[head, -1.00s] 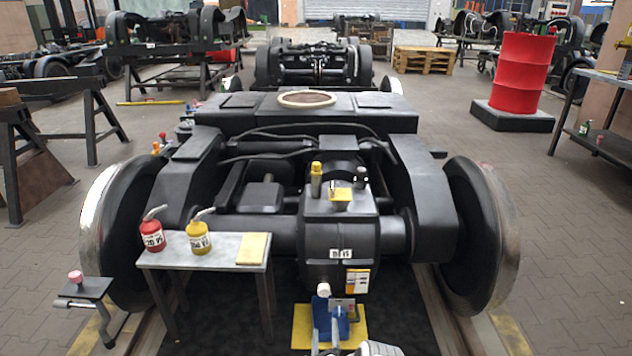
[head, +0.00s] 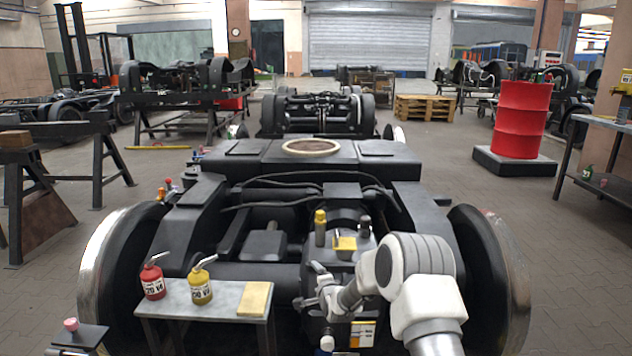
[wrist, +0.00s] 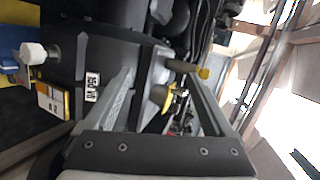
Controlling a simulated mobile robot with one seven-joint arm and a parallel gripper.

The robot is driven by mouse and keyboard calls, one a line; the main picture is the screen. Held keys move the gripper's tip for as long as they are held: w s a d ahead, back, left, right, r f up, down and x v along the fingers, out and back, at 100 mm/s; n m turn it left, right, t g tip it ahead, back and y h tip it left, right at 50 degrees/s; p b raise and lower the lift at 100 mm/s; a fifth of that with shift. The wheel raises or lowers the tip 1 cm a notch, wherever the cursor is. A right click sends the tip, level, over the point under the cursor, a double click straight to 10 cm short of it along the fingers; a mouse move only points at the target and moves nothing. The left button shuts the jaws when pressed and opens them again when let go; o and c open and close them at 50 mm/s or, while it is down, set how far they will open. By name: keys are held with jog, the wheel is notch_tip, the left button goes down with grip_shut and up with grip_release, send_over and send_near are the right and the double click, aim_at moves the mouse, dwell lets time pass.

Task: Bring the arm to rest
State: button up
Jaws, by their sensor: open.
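My white arm (head: 415,270) rises from the bottom right, bends, and reaches left in front of the black gearbox housing of the bogie (head: 292,165). My gripper (head: 307,285) is open and empty in front of that housing. In the wrist view its two grey fingers (wrist: 162,80) stand wide apart with nothing between their tips. The housing (wrist: 110,60) with its label plate lies beyond them, turned sideways in that view. Whether the fingers touch it cannot be told.
A small bench (head: 190,300) holds a red oil can (head: 152,282), a yellow oil can (head: 200,290) and a yellow pad (head: 254,298), left of my gripper. A yellow-capped bottle (head: 320,228) stands on the housing. A red drum (head: 520,120) stands back right.

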jog(key=s+d+r+n+g+h, duration=0.15)
jog(key=s+d+r+n, duration=0.25)
jog(key=s+r, duration=0.65)
jog(key=s+d+r+n+g+h, duration=0.15)
jog(key=s+d+r+n, duration=0.25)
jog(key=s+r, duration=0.65)
jog(key=s+d+r+n+g, duration=0.2)
jog(key=s, duration=0.8)
jog(key=s+d+r+n+g, duration=0.1)
jog(key=s+d+n, duration=0.1)
jog(key=s, duration=0.8)
jog(key=s+d+r+n+g, duration=0.2)
jog(key=s+n, duration=0.1)
jog(key=s, duration=0.7)
notch_tip(320, 180, up, 28)
jog(key=p, duration=2.8)
jog(key=shift+s+a, duration=0.15)
jog(key=shift+a, duration=0.05)
jog(key=shift+c, duration=0.3)
